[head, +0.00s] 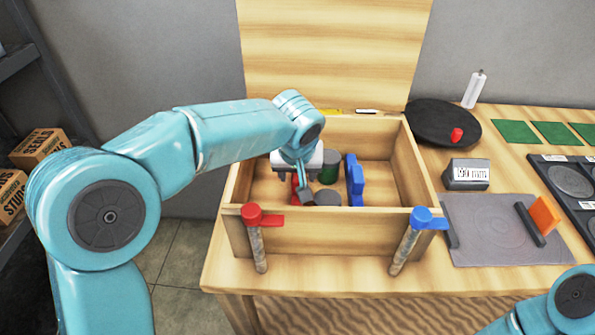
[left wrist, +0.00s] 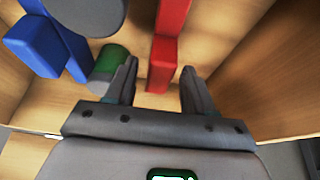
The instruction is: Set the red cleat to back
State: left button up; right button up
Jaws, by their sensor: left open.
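The red cleat (head: 295,186) lies inside the open wooden box and is mostly hidden by my left gripper (head: 305,196) in the head view. In the left wrist view the red cleat (left wrist: 167,50) is a long red bar with a crosspiece, lying beyond and between the fingertips. My left gripper (left wrist: 160,82) is open, with a finger to either side of the bar's near end. I cannot tell whether they touch it. My right gripper is out of view.
A blue cleat (head: 354,182), a green cylinder (head: 329,168) and a grey disc (head: 328,199) are in the box, right of my gripper. The box's front wall (head: 330,232) carries a red-topped screw (head: 256,225) and a blue-topped screw (head: 416,228).

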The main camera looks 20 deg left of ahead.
pick_arm(q)
grip_shut()
jog(key=shift+s+a+b, duration=0.2)
jog(key=shift+a+b, duration=0.05)
jog(key=shift+a, duration=0.45)
jog(key=shift+s+a+b, duration=0.15)
jog(key=shift+a+b, duration=0.1)
jog(key=shift+a, duration=0.4)
jog(key=shift+s+a, duration=0.1)
jog(key=shift+a, duration=0.25)
grip_release()
jog(key=p+v, duration=0.2)
jog(key=v, duration=1.4)
jog(key=shift+s+r+p, duration=0.15)
jog(key=shift+s+p, duration=0.05)
jog(key=shift+p, duration=0.1)
jog(key=shift+d, duration=0.1)
